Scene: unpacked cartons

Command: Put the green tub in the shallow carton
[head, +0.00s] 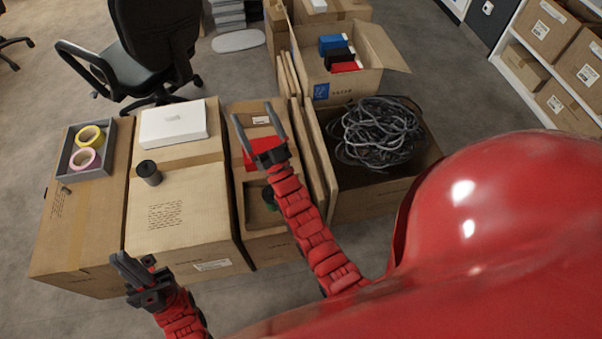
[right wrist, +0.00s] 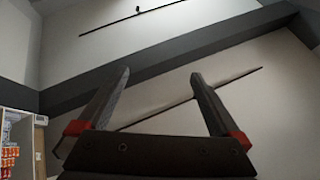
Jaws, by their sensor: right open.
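A green object (head: 268,196), likely the green tub, shows only partly behind my right forearm. It appears to lie inside a brown carton with a low recess (head: 246,216), possibly the shallow carton. My right gripper (head: 253,112) is open and empty, raised above the far part of that carton. In the right wrist view its two fingers (right wrist: 160,78) stand apart with only wall behind them. My left gripper (head: 131,260) is at the near left, by the front edge of the large closed carton. Its finger gap is not clear.
The closed carton (head: 185,238) bears a white box (head: 173,124) and a dark cup (head: 148,172). A grey tray (head: 104,165) holds tape rolls. An open carton (head: 362,207) of cables stands right; another (head: 350,86) holds boxes behind.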

